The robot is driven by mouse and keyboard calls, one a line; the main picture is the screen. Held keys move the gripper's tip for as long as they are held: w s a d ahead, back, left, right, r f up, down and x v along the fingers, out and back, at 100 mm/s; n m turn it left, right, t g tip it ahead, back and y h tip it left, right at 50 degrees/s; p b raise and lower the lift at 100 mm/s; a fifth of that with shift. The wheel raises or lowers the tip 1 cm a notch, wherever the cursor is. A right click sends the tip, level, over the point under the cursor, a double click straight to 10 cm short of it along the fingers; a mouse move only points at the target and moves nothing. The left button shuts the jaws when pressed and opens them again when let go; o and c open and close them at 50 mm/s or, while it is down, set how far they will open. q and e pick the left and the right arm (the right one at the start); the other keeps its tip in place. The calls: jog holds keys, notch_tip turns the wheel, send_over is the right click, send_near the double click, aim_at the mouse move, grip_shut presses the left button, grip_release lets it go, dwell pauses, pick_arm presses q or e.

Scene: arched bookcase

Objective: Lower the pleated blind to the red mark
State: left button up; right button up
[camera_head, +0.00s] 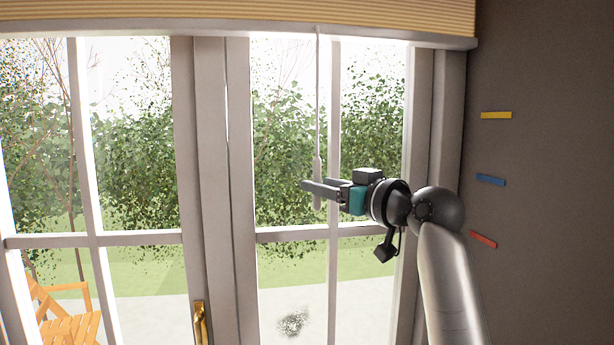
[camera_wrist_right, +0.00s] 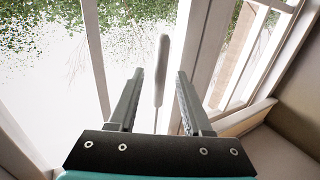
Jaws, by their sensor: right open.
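The pleated blind (camera_head: 250,10) is a tan band at the top of the window, with a pale bottom rail (camera_head: 200,27). A thin cord hangs from the rail and ends in a pale handle (camera_head: 317,170). My right gripper (camera_head: 305,190) is at the handle's height, with its fingers crossing its lower part in the head view. In the right wrist view the gripper (camera_wrist_right: 158,85) is open, and the handle (camera_wrist_right: 162,70) shows between the fingers, with gaps on both sides. The red mark (camera_head: 482,240) is the lowest strip on the dark wall at right. My left gripper is out of view.
A blue mark (camera_head: 490,180) and a yellow mark (camera_head: 496,115) sit above the red one on the wall. Window frames and glass stand behind the gripper. A brass door handle (camera_head: 200,322) is at lower left. A wooden chair (camera_head: 68,320) shows outside.

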jog(key=shift+p+x, duration=0.6)
jog(key=shift+x, duration=2)
grip_shut()
